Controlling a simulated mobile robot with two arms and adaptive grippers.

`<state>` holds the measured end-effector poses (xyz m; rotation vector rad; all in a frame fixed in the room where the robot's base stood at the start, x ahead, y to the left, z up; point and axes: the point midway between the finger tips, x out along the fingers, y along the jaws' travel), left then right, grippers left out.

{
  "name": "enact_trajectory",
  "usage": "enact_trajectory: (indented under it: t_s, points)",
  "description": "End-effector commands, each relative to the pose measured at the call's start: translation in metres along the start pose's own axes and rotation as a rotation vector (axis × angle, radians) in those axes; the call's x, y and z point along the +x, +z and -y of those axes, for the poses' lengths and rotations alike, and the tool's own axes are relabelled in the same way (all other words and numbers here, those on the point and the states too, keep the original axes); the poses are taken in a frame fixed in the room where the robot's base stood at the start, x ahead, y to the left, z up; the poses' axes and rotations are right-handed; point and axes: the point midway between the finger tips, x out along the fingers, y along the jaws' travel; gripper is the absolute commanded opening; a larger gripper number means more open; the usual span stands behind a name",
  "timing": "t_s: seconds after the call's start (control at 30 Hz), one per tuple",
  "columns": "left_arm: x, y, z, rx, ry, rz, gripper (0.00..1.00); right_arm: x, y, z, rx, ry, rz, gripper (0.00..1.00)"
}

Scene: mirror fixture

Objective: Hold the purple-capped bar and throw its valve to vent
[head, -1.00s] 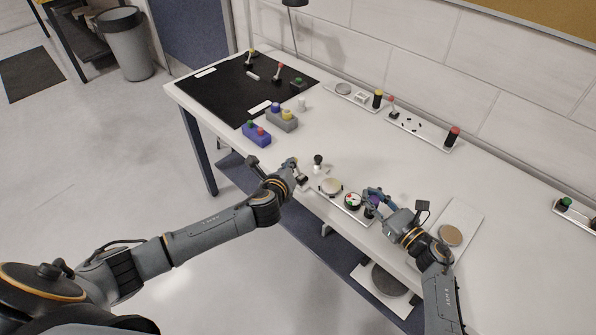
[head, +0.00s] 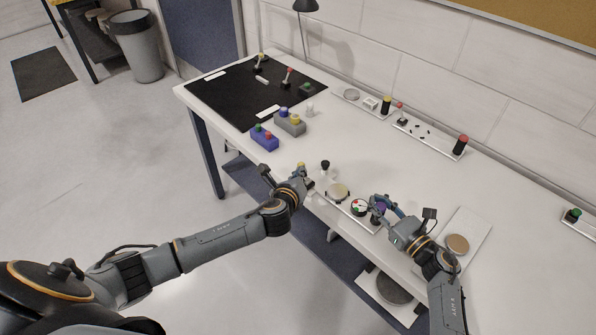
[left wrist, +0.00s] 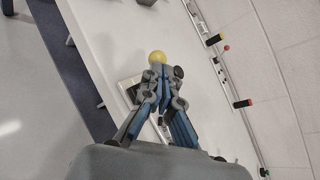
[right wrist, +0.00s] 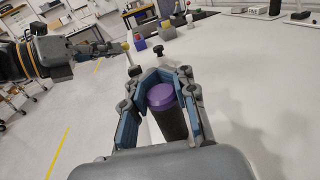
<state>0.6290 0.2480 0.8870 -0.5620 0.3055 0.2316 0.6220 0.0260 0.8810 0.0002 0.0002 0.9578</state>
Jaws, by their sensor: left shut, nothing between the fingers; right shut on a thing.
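The bar (head: 348,206) lies along the bench's front edge, with a pale round disc (head: 338,191), a dial (head: 359,207) and a purple-capped black post at its right end. The purple cap (right wrist: 160,97) shows clearly in the right wrist view. My right gripper (head: 382,203) is shut around this post. A yellow-knobbed lever is at the bar's left end; its knob (left wrist: 157,57) shows just beyond my left fingertips. My left gripper (head: 301,177) is shut and empty, close against the lever. The knob also shows in the right wrist view (right wrist: 125,46). Fingers hide the lever's lower part.
A black-knobbed white piece (head: 325,168) stands just behind the bar. Blue (head: 264,138) and grey (head: 289,125) button boxes and a black mat (head: 240,95) are further left. A plate with a brown disc (head: 457,244) lies right. More fixtures line the wall. The middle bench is clear.

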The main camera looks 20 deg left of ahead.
Motion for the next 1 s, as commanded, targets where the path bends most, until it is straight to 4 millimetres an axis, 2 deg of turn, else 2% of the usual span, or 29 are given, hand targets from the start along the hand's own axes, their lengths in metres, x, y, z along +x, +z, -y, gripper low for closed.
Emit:
enact_trajectory:
  t_s: [0.17, 0.27, 0.7, 0.83, 1.0]
  points:
    - [-0.006, 0.000, 0.000, 0.001, 0.000, 0.000, 0.00, 0.000, 0.000, 0.000, 0.000, 0.000, 0.001, 0.00]
    - [-0.017, 0.002, 0.000, 0.001, -0.001, -0.001, 0.00, 0.000, 0.000, 0.000, 0.000, 0.000, 0.001, 0.00]
    - [-0.106, 0.013, -0.002, 0.000, -0.002, -0.003, 0.00, 0.000, 0.000, 0.000, 0.000, 0.000, 0.000, 0.00]
    - [-0.125, 0.016, -0.002, 0.001, 0.000, -0.001, 0.00, 0.000, 0.000, 0.000, 0.000, 0.000, 0.000, 0.00]
    - [-0.137, 0.018, -0.002, 0.001, -0.001, 0.000, 0.00, 0.000, 0.000, 0.000, 0.000, 0.000, 0.000, 0.00]
